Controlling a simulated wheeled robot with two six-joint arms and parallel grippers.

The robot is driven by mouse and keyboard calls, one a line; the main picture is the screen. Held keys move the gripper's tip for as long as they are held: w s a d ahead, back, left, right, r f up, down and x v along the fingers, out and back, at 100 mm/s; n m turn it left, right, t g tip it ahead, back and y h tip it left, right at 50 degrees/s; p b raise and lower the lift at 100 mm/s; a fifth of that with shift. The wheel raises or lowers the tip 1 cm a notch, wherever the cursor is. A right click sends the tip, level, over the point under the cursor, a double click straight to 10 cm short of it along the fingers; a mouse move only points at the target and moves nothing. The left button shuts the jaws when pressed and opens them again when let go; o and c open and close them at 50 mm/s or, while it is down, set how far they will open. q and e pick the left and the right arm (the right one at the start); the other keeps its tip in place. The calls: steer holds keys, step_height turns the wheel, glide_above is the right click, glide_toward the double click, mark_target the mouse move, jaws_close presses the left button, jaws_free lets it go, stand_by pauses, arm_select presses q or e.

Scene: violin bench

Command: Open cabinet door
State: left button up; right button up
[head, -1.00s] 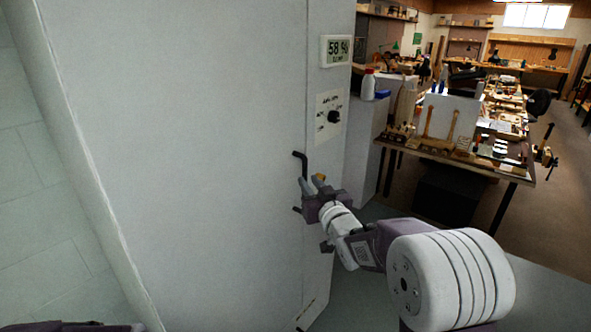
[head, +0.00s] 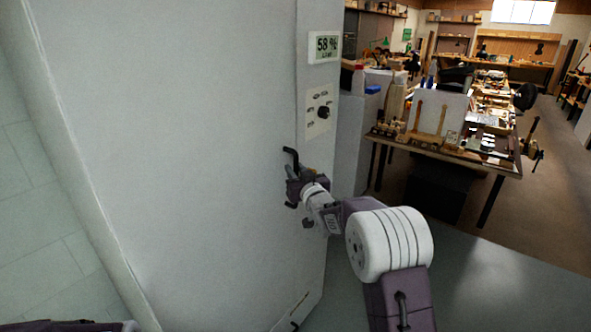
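The cabinet door (head: 190,150) is a large light grey panel filling the left and middle of the head view. It looks shut against the narrow front strip with the dial. A dark bent handle (head: 291,157) stands at its right edge. My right gripper (head: 291,183) is at the handle, over its middle and lower part. The fingers are small and partly hidden, so I cannot tell whether they are closed on the handle. Of my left arm only a dark part shows at the bottom left edge; its gripper is out of view.
A humidity display (head: 326,45) and a dial panel (head: 318,111) sit on the strip right of the door. A workbench (head: 440,150) with tools stands behind on the right. Grey floor lies open at lower right, pale tiles at far left.

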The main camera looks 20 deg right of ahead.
jaws_close()
stand_by(1.4)
